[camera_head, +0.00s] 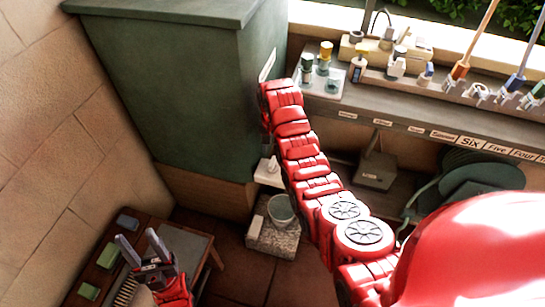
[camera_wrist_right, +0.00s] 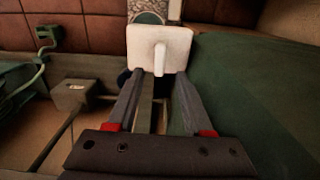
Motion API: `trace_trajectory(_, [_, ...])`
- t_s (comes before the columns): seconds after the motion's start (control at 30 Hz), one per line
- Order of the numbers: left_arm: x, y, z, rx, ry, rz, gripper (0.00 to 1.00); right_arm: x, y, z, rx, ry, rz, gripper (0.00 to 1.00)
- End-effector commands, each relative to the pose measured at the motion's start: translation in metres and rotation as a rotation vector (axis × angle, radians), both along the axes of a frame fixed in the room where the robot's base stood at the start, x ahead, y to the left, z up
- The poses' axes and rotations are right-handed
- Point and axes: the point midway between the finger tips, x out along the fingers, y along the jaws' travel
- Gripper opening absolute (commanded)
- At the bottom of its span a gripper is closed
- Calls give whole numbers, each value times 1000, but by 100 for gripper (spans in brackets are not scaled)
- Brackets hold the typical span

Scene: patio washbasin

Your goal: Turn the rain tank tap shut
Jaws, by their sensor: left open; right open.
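The rain tank looks to be the tall green box (camera_head: 185,85) in the head view; its side fills the right of the right wrist view (camera_wrist_right: 240,95). A white squarish part with a short raised lever, perhaps the tap (camera_wrist_right: 160,50), lies just beyond my right gripper (camera_wrist_right: 158,72). It also shows low beside the tank in the head view (camera_head: 268,172). My right gripper is open, its fingertips at the near edge of the white part; I cannot tell whether they touch. In the head view it is hidden. My left gripper (camera_head: 143,245) is open and empty at lower left.
A pail (camera_head: 281,209) stands on a pale block (camera_head: 272,238) below the white part. A low bench (camera_head: 190,245) with brush and green blocks is near my left gripper. A shelf (camera_head: 420,130) with bottles and brushes runs along the right. Dark floor is free between.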

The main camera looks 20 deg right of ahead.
Motion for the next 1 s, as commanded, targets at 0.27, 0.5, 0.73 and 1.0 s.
trace_trajectory(0.27, [0, 0, 48, 0, 0, 0, 50, -1, 0, 76, 0, 2, 0, 51])
trace_trajectory(0.5, [0, 0, 79, 0, 0, 0, 50, 0, 0, 109, 0, 2, 0, 51])
trace_trajectory(0.73, [0, 0, 86, 0, 0, 0, 50, 0, 0, 116, 0, 2, -1, 51])
trace_trajectory(1.0, [0, 0, 85, 0, 0, 0, 50, 0, 0, 115, 0, 1, 0, 51])
